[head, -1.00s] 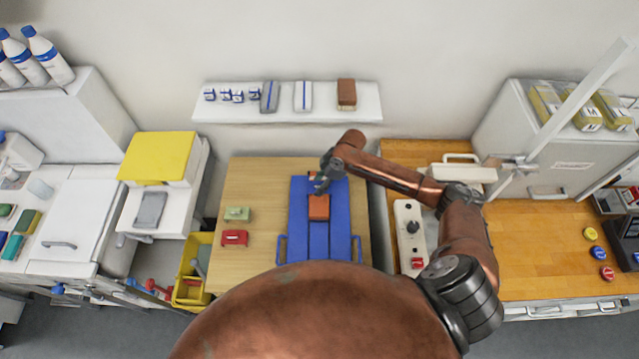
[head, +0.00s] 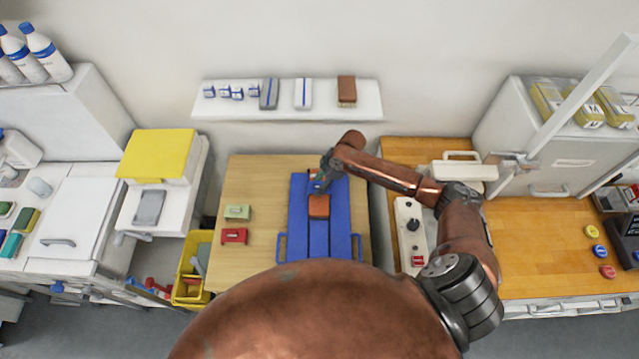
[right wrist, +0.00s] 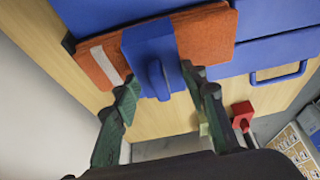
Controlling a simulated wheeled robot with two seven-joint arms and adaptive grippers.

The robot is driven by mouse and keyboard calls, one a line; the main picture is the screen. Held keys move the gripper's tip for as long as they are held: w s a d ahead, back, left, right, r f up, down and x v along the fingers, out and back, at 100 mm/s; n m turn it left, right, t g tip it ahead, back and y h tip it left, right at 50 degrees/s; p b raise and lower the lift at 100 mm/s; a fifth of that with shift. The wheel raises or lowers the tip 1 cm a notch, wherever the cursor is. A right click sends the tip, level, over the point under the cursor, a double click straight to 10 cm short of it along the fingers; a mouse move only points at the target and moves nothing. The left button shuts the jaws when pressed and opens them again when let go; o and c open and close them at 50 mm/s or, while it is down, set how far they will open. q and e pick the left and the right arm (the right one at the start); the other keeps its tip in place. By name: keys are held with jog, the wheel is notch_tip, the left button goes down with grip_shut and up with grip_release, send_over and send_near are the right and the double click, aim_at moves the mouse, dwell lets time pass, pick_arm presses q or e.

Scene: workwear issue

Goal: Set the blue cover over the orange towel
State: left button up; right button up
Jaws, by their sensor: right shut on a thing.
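The orange towel (head: 319,207) lies on a blue tray (head: 319,240) with a loop handle at each side. In the right wrist view the towel (right wrist: 205,36) has a white stripe near its left end. The small blue cover (right wrist: 150,45) lies across the middle of the towel, with orange showing on both sides. I cannot tell whether it rests fully on the towel. My right gripper (head: 322,186) is shut on the cover's upright blue grip (right wrist: 158,80), one green finger on each side. In the head view my gripper mostly hides the cover. My left gripper is not in view.
A green block (head: 237,212) and a red block (head: 234,236) stand left of the tray on the wooden table (head: 255,180). A white control box (head: 410,235) stands to the right. A wall shelf (head: 290,113) with small items hangs behind. Bare wood lies left of the tray.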

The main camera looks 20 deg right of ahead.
jog(key=shift+f+b, duration=0.3)
jog(key=shift+f, duration=0.55)
dwell(0.3)
jog(key=o, duration=0.9)
jog(key=shift+c, duration=0.2)
jog(key=shift+o, duration=0.3)
jog(key=o, duration=0.4)
jog(key=shift+c, duration=0.2)
jog(key=shift+r, duration=0.1)
notch_tip(320, 180, up, 7)
jog(key=p, duration=0.7)
